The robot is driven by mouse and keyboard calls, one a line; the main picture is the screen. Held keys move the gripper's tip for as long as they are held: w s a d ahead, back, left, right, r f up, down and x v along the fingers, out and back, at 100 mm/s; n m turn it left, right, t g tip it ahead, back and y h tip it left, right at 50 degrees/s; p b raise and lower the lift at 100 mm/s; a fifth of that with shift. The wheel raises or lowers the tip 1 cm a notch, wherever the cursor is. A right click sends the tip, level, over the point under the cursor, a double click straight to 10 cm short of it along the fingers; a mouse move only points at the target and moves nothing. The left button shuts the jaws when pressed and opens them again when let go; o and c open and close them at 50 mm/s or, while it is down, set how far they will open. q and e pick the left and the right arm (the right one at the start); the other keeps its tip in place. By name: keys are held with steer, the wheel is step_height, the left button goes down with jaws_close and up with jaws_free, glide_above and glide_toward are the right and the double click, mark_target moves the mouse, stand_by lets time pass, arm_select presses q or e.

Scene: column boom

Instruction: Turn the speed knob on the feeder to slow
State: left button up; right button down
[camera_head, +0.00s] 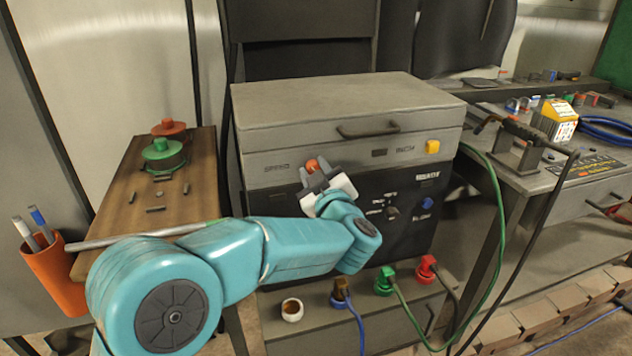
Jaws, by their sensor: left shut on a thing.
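The feeder (350,104) is a grey box with a dark lower front panel, standing behind my left arm. Its speed knob (312,164) is orange-red and sits on the upper front near the "SPEED" lettering. My left gripper (316,172) is at this knob, with its fingers shut around it. The fingers and wrist hide part of the knob and the marks around it, so its setting cannot be read. My right gripper is not in view.
The feeder also has a yellow button (432,146), a blue button (427,203) and a dark knob (391,213). Coloured plugs with cables, such as the green plug (384,280), are below. A wooden shelf (190,205) with green and red spools is left. A bench (590,185) stands right.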

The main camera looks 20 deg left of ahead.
arm_select(q)
steer(key=shift+f+n+b, duration=0.15)
steer(key=shift+n+b, duration=3.4)
steer(key=shift+n, duration=1.55)
steer(key=o, duration=1)
steer(key=shift+o, duration=0.2)
steer(key=p+v, duration=0.1)
steer(key=v, duration=1.5)
steer(key=shift+d, duration=0.2)
steer(key=shift+s, duration=0.1)
